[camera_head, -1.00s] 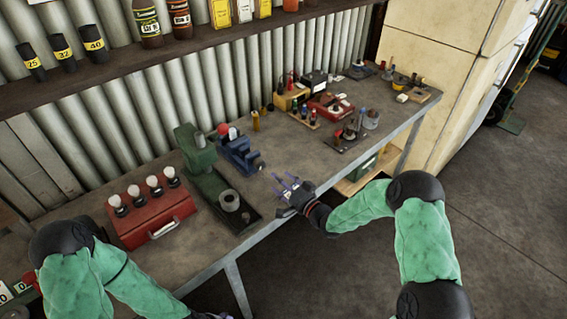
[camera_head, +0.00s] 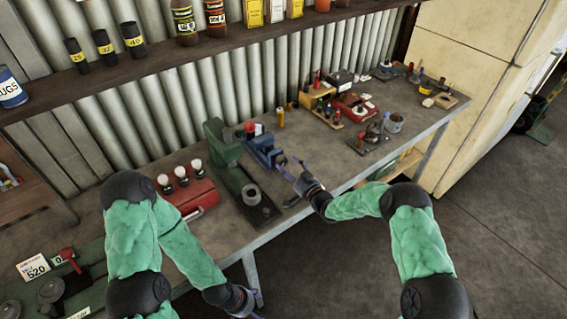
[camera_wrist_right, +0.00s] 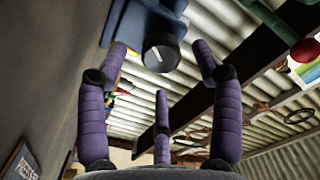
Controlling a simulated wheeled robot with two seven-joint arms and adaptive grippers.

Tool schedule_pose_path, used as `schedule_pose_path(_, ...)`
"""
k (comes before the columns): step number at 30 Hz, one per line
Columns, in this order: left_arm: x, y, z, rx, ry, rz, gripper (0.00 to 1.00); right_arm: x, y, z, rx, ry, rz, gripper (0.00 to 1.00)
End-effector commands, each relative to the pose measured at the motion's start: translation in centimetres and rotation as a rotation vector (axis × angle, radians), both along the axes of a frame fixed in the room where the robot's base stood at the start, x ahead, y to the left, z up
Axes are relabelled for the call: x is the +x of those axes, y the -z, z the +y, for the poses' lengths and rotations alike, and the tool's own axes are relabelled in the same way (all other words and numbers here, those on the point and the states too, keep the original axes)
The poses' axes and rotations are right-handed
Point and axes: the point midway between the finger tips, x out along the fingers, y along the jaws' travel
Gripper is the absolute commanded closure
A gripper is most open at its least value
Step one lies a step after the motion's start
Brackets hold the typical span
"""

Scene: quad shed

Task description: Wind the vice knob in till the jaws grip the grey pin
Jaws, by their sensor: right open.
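The blue vice (camera_head: 262,151) stands on the bench beside a green machine, left of my right gripper (camera_head: 291,168). In the right wrist view its blue body (camera_wrist_right: 143,22) is at the top, with a dark round knob (camera_wrist_right: 160,53) bearing a pale line facing me. My right gripper's purple fingers (camera_wrist_right: 160,62) are open and spread around the knob's line of sight; I cannot tell if any touches it. I cannot make out the grey pin. My left gripper (camera_head: 250,308) is low at the bench's front edge, mostly hidden, its opening unclear.
The green machine (camera_head: 226,150) and a red box (camera_head: 190,198) with white-topped knobs stand left of the vice. Several small tools and blocks crowd the bench's right end. Bare bench top (camera_head: 330,160) lies right of my right gripper.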

Motion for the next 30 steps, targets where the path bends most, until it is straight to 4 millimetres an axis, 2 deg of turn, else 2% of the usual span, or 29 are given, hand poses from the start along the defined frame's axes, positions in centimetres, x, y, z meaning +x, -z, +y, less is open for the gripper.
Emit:
schedule_pose_path(3, 0.0, 0.2, 0.0, 0.0, 0.0, 0.0, 0.26, 1.4, 0.1, 1.2, 0.001, -0.002, -0.001, 0.34)
schedule_pose_path(9, 0.0, 0.4, 0.0, 0.0, 0.0, 0.0, 0.26, 2.8, 0.0, 2.1, 0.0, -0.001, 0.0, 0.34)
schedule_pose_path(19, 0.0, 0.4, 0.0, 0.0, 0.0, 0.0, 0.26, 3.1, -0.1, 2.3, 0.001, 0.0, 0.001, 0.34)
schedule_pose_path(20, 0.0, 0.4, 0.0, 0.0, 0.0, 0.0, 0.26, 3.1, -0.1, 2.3, 0.001, 0.0, 0.001, 0.37)
schedule_pose_path(24, 0.0, 0.4, 0.0, 0.0, 0.0, 0.0, 0.26, 3.1, -0.1, 2.3, 0.001, 0.0, 0.001, 0.76)
schedule_pose_path(26, 0.0, 0.4, 0.0, 0.0, 0.0, 0.0, 0.26, 3.1, 0.0, 2.3, 0.001, 0.0, 0.001, 0.91)
schedule_pose_path(30, 0.0, 0.5, 0.0, 0.0, 0.0, 0.0, 0.26, 3.1, 0.0, 2.3, 0.005, 0.0, 0.004, 0.91)
